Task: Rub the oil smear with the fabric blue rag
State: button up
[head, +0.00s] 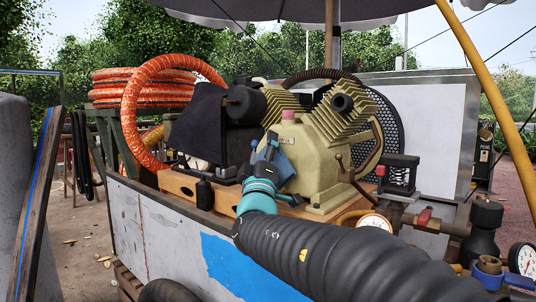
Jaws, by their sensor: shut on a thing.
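The compressor (335,150) is a cream block with finned cylinders, standing on the cart. My gripper (267,148), teal and dark at its end, reaches up in front of the compressor's left side. It is shut on the blue rag (286,163), a small blue piece of fabric showing at its right side, close against the cream body. I cannot tell whether the rag touches the body. I cannot make out the oil smear; my gripper and the rag may hide it.
A gauge (376,222), valves and pipes crowd the right. The cart's front panel (160,232) has a blue patch.

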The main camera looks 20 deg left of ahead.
jog(key=shift+s+a, duration=0.25)
jog(key=shift+s, duration=0.35)
jog(key=shift+s+a, duration=0.3)
jog(key=shift+s, duration=0.35)
jog(key=shift+s+a, duration=0.25)
jog(key=shift+s, duration=0.35)
jog(key=shift+s, duration=0.1)
jog(key=s, duration=0.1)
jog(key=s+a, duration=0.1)
jog(key=shift+s, duration=0.3)
jog(key=shift+w+d, duration=0.45)
jog(key=shift+w, duration=0.65)
jog(key=shift+w+d, duration=0.4)
jog(key=shift+w, duration=0.65)
jog(key=shift+w+d, duration=0.45)
jog(key=shift+w, duration=0.65)
